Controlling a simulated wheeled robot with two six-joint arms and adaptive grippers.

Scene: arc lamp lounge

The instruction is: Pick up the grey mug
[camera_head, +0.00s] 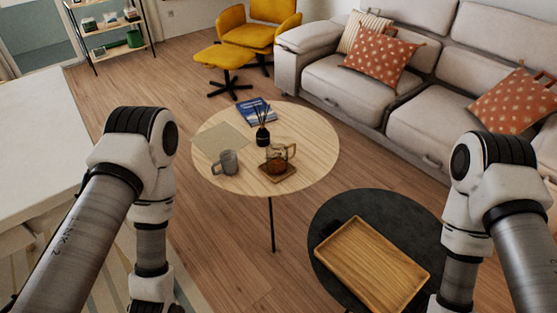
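The grey mug (226,162) stands upright near the front-left edge of the round light-wood table (310,170). Its handle appears to point left. My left arm comes in from the left and bends down, well short of the table. My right arm comes in from the right and bends down beside the dark round table. Both grippers lie below the picture or are hidden, so neither gripper can be seen. Nothing touches the mug.
Beside the mug are a glass teapot (277,157) on a wooden coaster, a dark reed diffuser (263,136), a blue book (257,112) and a beige placemat (219,141). A wooden tray (372,266) lies on a lower black table (329,214). A sofa (345,88) stands behind.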

